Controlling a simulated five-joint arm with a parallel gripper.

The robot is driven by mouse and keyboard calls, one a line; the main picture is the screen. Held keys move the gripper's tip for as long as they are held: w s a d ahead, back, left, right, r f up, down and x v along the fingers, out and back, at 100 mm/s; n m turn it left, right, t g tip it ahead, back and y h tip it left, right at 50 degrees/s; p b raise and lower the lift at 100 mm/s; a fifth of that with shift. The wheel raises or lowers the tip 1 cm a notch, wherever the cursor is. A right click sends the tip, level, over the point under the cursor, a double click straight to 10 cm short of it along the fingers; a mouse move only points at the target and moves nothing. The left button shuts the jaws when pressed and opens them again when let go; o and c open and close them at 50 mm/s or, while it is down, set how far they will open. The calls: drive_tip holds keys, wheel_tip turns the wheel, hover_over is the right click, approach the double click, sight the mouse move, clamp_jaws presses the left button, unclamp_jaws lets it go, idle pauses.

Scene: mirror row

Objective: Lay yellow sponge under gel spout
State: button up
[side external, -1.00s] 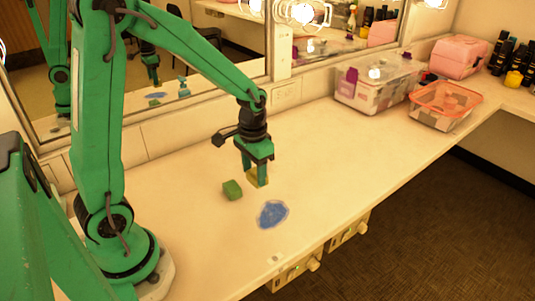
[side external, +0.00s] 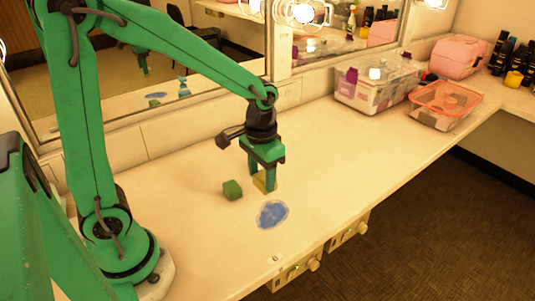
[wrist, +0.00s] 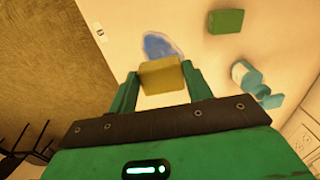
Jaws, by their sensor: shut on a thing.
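The yellow sponge (side external: 262,184) is held between the fingers of my gripper (side external: 266,175), low over the counter. I cannot tell whether it touches the surface. In the wrist view the sponge (wrist: 161,77) sits between the fingertips of my gripper (wrist: 160,85), overlapping one edge of a blue puddle (wrist: 158,45). In the side view the puddle (side external: 272,214) lies just in front of the sponge. A white and teal bottle (wrist: 246,78), seemingly the gel dispenser, shows right of the gripper in the wrist view. In the side view only its mirror reflection (side external: 184,89) shows.
A green block (side external: 232,190) sits just left of my gripper. The mirror lines the back; the front edge drops to carpet.

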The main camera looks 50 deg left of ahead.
drive_tip(key=w+a+r, duration=0.2)
drive_tip(key=w+r, duration=0.4)
drive_tip(key=w, duration=0.1)
drive_tip(key=shift+r, duration=0.3)
drive_tip(key=shift+a, duration=0.15)
drive_tip(key=s+a+f+n, duration=0.9)
drive_tip(key=s+f, duration=0.2)
drive_tip(key=s, duration=0.3)
drive_tip(key=shift+w+d+f, duration=0.1)
drive_tip(key=shift+w+f, duration=0.5)
drive_tip(key=shift+w, duration=2.4)
drive_tip(key=shift+w+f, duration=0.65)
drive_tip(key=shift+w, duration=2.4)
drive_tip(key=shift+w+d+f, duration=0.1)
drive_tip(key=shift+w+f, duration=0.5)
drive_tip(key=shift+w, duration=2.4)
